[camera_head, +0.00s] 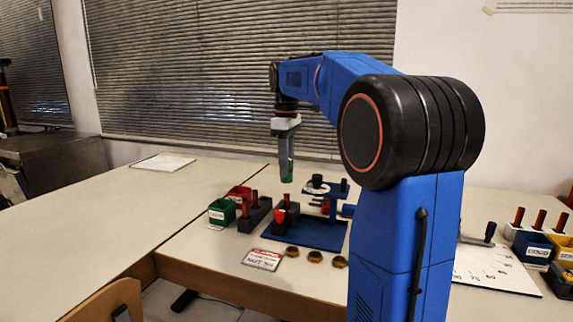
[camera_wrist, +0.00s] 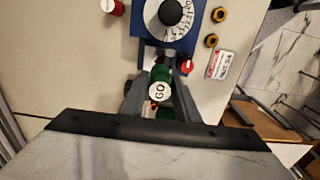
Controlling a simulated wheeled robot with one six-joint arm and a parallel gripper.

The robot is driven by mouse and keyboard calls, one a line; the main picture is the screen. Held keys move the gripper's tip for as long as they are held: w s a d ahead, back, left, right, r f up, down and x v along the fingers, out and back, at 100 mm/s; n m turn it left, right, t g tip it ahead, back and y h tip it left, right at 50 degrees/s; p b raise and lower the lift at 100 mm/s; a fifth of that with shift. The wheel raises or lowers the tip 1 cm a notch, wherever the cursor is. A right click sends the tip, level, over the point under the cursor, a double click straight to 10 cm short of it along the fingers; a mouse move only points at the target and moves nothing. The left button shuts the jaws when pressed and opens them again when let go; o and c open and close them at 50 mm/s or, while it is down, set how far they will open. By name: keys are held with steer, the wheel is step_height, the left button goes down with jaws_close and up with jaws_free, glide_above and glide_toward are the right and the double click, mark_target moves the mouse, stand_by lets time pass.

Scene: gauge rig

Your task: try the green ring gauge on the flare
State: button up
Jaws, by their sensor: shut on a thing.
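My gripper (camera_head: 286,165) points straight down above the blue rig, shut on the green ring gauge (camera_head: 287,180). In the wrist view the gauge (camera_wrist: 161,75) sits between my fingers (camera_wrist: 160,100), with a white face marked GO towards the camera. In the head view it is in the air, apart from the table. Below it, copper tubes (camera_head: 286,201) stand in a dark clamp block with a red knob (camera_head: 279,216) on the rig's base (camera_head: 318,236). I cannot make out the flare; the gauge and fingers cover much of the clamp in the wrist view.
A green bin (camera_head: 221,213) and a red bin (camera_head: 239,192) stand left of a grey block (camera_head: 254,217) holding copper tubes. A sign (camera_head: 262,259) and brass nuts (camera_head: 291,251) lie in front of the rig. A round dial (camera_wrist: 172,18) tops the rig's stand. The left table is mostly clear.

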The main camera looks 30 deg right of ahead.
mark_target(287, 195)
steer(key=shift+f, duration=1.85)
steer(key=shift+f, duration=1.3)
stand_by(0.6)
steer(key=shift+r, duration=0.1)
stand_by(1.4)
steer(key=shift+r, duration=2.9)
steer(key=shift+r, duration=0.1)
